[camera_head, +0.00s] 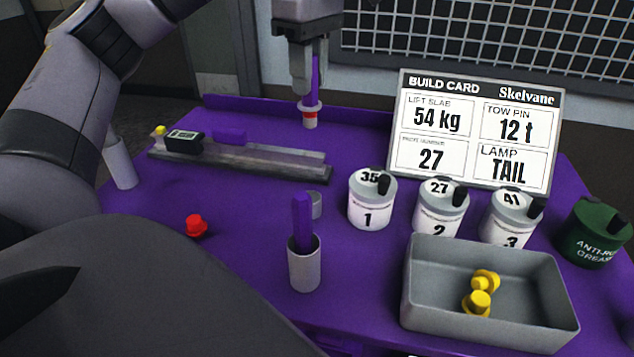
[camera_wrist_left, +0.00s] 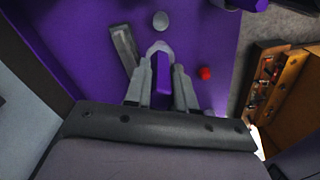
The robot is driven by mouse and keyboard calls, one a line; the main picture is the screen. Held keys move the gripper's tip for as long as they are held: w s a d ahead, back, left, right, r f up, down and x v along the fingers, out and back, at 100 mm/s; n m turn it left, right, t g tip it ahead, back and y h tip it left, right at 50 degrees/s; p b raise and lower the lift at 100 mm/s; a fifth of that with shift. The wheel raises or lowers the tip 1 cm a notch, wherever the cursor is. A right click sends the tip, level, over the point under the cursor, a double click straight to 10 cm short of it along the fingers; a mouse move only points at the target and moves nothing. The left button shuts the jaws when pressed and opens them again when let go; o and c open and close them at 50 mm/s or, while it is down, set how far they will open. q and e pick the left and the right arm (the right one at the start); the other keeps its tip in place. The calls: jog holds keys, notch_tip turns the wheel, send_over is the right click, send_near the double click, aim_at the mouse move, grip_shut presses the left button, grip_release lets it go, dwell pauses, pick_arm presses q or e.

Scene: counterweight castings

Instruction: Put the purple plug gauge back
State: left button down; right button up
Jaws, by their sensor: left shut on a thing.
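My left gripper (camera_head: 308,88) points down at the back of the purple table, shut on the purple plug gauge (camera_head: 315,72). The gauge hangs upright below the fingers, with a pale collar and a red band at its lower end. I cannot tell whether its tip touches the table. In the left wrist view the purple handle (camera_wrist_left: 162,94) lies between the fingers (camera_wrist_left: 161,90). A second purple handle (camera_head: 303,220) stands in a grey cylindrical holder (camera_head: 304,268) at the front. My right gripper is not in view.
A grey rail (camera_head: 250,160) with a digital gauge (camera_head: 184,141) lies left. A red cap (camera_head: 196,226) is in front of it. Numbered canisters (camera_head: 371,205), a build card (camera_head: 475,130), a green tin (camera_head: 594,235) and a grey bin (camera_head: 485,260) with yellow plugs fill the right.

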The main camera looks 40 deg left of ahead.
aim_at(309, 126)
pick_arm(q)
notch_tip(309, 126, down, 10)
jog(key=b, duration=0.4)
jog(key=shift+s+r+b, duration=0.1)
jog(key=shift+r+b, duration=0.1)
jog(key=shift+b, duration=0.1)
notch_tip(309, 126, down, 8)
jog(key=shift+f, duration=0.2)
jog(key=shift+f+b, duration=0.15)
jog(key=shift+b, duration=0.15)
jog(key=c, duration=0.9)
grip_release()
jog(key=shift+c, duration=0.2)
